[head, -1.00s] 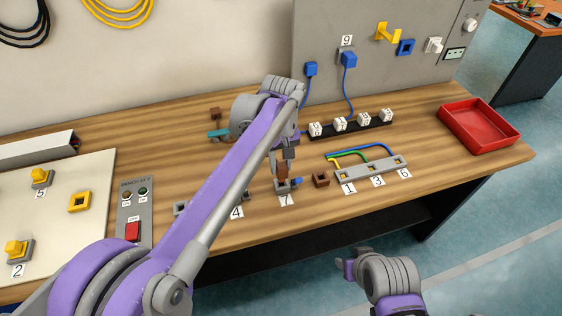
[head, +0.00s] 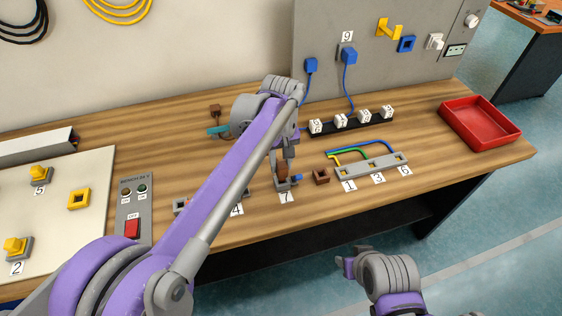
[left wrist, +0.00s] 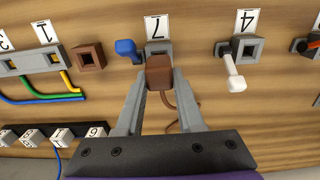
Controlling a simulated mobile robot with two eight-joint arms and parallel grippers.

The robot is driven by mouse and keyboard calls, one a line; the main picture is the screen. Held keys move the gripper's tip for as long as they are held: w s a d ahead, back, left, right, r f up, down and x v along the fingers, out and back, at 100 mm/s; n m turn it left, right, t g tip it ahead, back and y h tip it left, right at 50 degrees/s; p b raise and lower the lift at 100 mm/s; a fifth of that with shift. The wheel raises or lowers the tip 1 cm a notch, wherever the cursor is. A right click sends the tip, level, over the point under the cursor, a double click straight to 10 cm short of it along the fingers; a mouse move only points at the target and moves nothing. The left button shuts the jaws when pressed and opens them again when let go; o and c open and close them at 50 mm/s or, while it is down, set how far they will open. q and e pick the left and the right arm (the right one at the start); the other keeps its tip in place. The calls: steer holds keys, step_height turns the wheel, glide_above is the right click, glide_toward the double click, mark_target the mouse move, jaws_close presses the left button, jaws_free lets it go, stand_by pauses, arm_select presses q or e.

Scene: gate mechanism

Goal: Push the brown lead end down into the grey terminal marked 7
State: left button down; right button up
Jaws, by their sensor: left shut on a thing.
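My left gripper (head: 285,160) is shut on the brown lead end (left wrist: 159,72), a small brown block with a thin brown lead behind it. In the head view the brown lead end (head: 282,172) is upright at the grey terminal marked 7 (head: 295,183). In the left wrist view it covers the near part of that grey terminal (left wrist: 158,47), between the two fingers. I cannot tell how deep it sits, as the opening is mostly hidden. My right gripper (head: 350,262) is in front of the table, away from the terminal; its jaw gap is unclear.
A blue plug end (left wrist: 126,49) and a brown square socket (left wrist: 89,57) lie close beside terminal 7. A grey strip (head: 372,167) with coloured wires and a red tray (head: 481,122) stand to the right.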

mark_target(281, 162)
arm_select(q)
steer(key=shift+f+b, duration=0.55)
steer(key=shift+f, duration=0.65)
steer(key=shift+c, duration=2.2)
jaws_free()
steer(key=shift+r, duration=0.1)
step_height(281, 162, up, 11)
steer(key=shift+f+p, duration=0.15)
steer(key=shift+p, duration=0.5)
